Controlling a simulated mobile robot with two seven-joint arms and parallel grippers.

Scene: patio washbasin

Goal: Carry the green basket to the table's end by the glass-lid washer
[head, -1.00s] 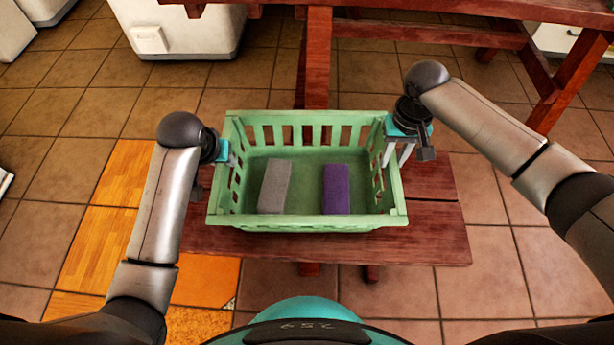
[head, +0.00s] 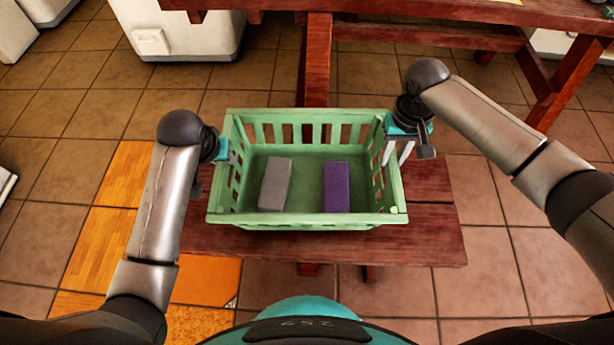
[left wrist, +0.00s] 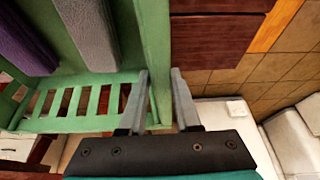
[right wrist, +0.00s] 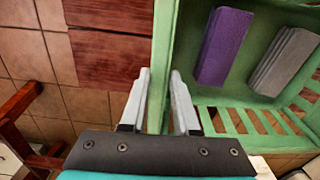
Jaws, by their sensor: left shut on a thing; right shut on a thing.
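The green basket (head: 305,222) is in the middle of the head view, over a red wooden bench, and looks level. A grey block (head: 276,184) and a purple block (head: 337,187) lie inside it. My left gripper (head: 226,152) is shut on the basket's left side wall; the left wrist view shows its fingers (left wrist: 159,95) on either side of the green rim. My right gripper (head: 398,150) is shut on the right side wall; its fingers (right wrist: 161,92) straddle the rim in the right wrist view. I cannot tell whether the basket touches the bench.
The red bench (head: 420,245) is under the basket. A larger red table (head: 440,14) crosses the top, its leg (head: 318,60) behind the basket. A white appliance (head: 180,28) stands at the upper left. Tiled floor (head: 60,140) is open at the left.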

